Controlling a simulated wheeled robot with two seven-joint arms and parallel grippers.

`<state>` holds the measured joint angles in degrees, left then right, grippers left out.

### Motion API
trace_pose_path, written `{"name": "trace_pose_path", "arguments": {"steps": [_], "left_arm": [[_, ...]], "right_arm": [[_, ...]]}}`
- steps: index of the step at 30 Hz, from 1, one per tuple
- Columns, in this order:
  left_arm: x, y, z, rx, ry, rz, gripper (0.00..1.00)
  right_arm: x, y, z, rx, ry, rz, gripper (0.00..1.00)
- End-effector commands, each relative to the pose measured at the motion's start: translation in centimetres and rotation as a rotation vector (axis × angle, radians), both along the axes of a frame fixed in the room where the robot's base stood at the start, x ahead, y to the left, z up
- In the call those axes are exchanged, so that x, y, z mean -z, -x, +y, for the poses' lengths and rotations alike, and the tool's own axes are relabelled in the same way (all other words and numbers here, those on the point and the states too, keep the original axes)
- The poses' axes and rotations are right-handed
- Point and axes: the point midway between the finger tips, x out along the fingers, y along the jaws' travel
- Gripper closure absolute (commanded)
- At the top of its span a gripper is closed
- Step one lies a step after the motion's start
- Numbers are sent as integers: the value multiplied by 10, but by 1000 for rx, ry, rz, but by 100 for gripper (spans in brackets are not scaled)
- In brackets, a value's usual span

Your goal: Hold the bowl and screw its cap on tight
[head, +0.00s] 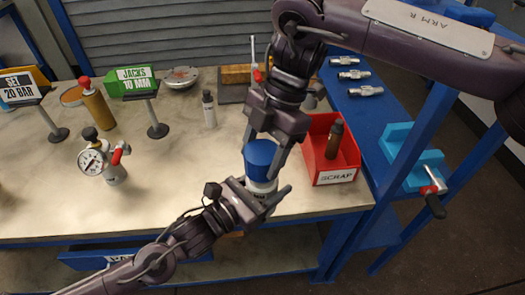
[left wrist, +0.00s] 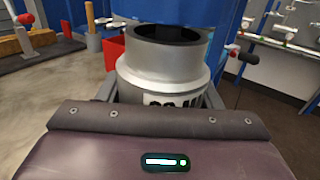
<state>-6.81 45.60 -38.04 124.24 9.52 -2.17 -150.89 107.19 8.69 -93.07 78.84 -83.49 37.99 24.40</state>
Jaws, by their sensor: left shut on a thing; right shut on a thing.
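The bowl (head: 262,184) is a pale, silvery flanged vessel held upright above the front of the bench. In the left wrist view the bowl (left wrist: 165,70) shows a grey metal collar, a dark open mouth and a printed label. My left gripper (head: 264,192) is shut around its lower body. The blue cap (head: 260,153) is directly above the bowl, with my right gripper (head: 266,150) shut on its sides from above. The cap's lower part (left wrist: 160,10) shows at the top of the left wrist view, over the mouth. Part of the dark rim is visible below it; contact is unclear.
A red scrap bin (head: 335,175) with a brown bottle (head: 334,140) stands close to the right. A gauge vessel (head: 103,162), a white bottle (head: 209,110) and a sign stand (head: 155,125) are to the left. The bench front between is clear.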

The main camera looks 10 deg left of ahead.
Motion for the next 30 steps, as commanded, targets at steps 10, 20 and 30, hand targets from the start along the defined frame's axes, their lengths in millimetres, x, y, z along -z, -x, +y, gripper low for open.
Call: {"name": "trace_pose_path", "arguments": {"steps": [10,20,30], "left_arm": [[-2,0,0,0,3,-3,88],[-2,0,0,0,3,-3,88],[-2,0,0,0,3,-3,88]], "right_arm": [[14,0,0,1,0,0,63],[14,0,0,0,0,0,63],[18,0,0,0,-1,1,63]]}}
